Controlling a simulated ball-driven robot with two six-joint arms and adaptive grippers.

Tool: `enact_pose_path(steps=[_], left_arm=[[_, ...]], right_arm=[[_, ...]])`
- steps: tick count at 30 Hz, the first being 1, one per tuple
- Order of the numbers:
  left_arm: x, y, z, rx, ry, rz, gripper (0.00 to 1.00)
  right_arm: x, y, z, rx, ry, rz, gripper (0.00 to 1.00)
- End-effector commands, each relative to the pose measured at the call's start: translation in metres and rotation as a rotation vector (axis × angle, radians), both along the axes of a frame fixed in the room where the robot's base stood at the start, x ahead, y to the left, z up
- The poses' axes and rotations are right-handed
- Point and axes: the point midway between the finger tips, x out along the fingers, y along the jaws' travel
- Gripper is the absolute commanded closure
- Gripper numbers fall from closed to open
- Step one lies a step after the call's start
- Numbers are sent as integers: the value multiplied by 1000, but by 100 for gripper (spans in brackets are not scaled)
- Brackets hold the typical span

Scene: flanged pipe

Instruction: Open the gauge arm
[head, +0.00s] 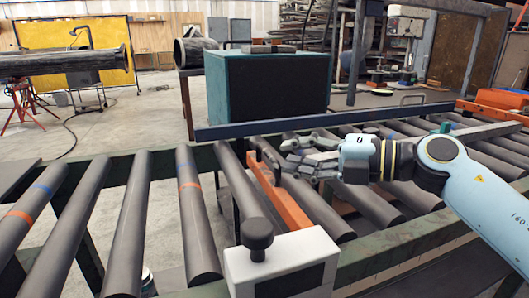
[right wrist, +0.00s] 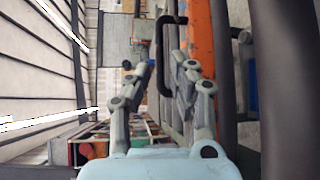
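The gauge arm appears to be the orange bar (head: 288,208) lying across the rollers in the head view. It also shows in the right wrist view as an orange strip (right wrist: 200,32). A black bracket-shaped handle (right wrist: 162,55) stands out beside that strip. My right gripper (head: 285,157) hovers over the far part of the bar. In the right wrist view its fingers (right wrist: 165,72) are apart, with the handle appearing between them. I cannot tell whether a finger touches it. My left gripper is not in view.
A white box (head: 285,262) with a black knob (head: 257,235) stands at the near end of the orange bar. Dark rollers (head: 128,222) stretch to both sides. A teal box with a black front (head: 268,85) stands behind the blue rail (head: 320,121). A pipe (head: 60,62) lies far left.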

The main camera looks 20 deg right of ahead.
Motion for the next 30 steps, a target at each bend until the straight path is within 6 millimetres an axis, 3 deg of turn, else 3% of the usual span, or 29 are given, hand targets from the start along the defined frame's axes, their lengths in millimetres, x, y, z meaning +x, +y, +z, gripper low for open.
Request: enact_pose_path(steps=[5,9,14,20,25,30], left_arm=[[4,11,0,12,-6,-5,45],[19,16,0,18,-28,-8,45],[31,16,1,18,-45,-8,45],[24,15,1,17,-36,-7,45],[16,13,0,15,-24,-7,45],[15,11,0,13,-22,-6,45]], right_arm=[[23,25,-3,6,-1,0,79],[34,36,-7,3,-1,-1,79],[39,41,-7,0,-1,0,79],[39,41,-7,0,-1,0,79],[39,41,-7,1,-1,0,99],[39,41,-7,1,-1,0,100]])
